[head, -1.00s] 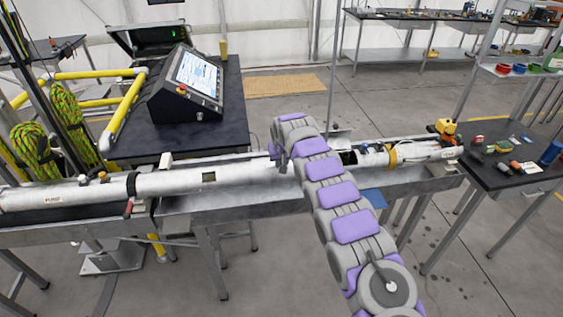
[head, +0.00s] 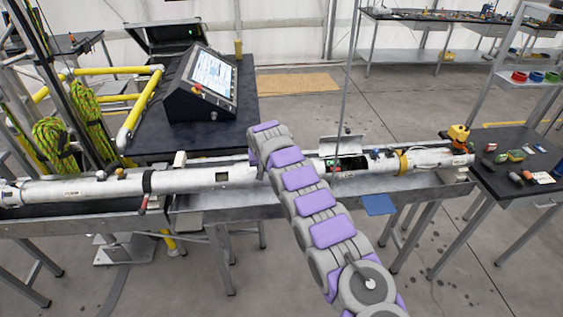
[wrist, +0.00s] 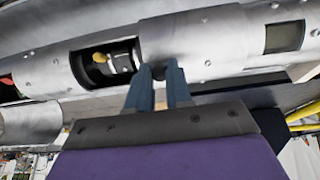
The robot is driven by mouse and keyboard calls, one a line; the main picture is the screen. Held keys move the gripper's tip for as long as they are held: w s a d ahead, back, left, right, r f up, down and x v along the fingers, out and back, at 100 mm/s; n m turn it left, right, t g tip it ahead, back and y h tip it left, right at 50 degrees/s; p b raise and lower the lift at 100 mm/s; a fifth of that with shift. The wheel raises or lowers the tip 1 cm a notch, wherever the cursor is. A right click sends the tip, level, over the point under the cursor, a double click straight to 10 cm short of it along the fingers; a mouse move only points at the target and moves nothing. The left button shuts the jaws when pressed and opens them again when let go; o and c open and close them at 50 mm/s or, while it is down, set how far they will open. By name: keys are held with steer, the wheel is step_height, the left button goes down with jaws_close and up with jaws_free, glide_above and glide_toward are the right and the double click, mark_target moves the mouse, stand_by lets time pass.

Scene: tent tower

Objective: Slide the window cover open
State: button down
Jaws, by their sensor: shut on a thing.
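In the wrist view, my gripper (wrist: 163,73) is shut on a small dark knob on the smooth silver window cover (wrist: 205,42), a sleeve around the tube. Left of the cover's edge, a dark window opening (wrist: 88,68) shows a white part with a yellow piece inside. The knob is mostly hidden between the fingers. In the head view, the long white tube (head: 110,187) lies across a metal stand. My arm crosses in front of it and hides the gripper and most of the cover.
Right of my arm, another opening (head: 350,163) in the tube has a raised flap (head: 341,143) behind it. A small square hole (head: 221,176) is to the left. A console (head: 203,85) stands on a black table behind. A tool table (head: 515,165) is at the right.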

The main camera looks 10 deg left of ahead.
steer(key=shift+s+a, duration=0.2)
steer(key=shift+a, duration=0.6)
steer(key=shift+d, duration=0.15)
steer(key=c, duration=1)
jaws_free()
steer(key=shift+c, duration=0.2)
steer(key=p+v, duration=0.1)
steer(key=v, duration=1.6)
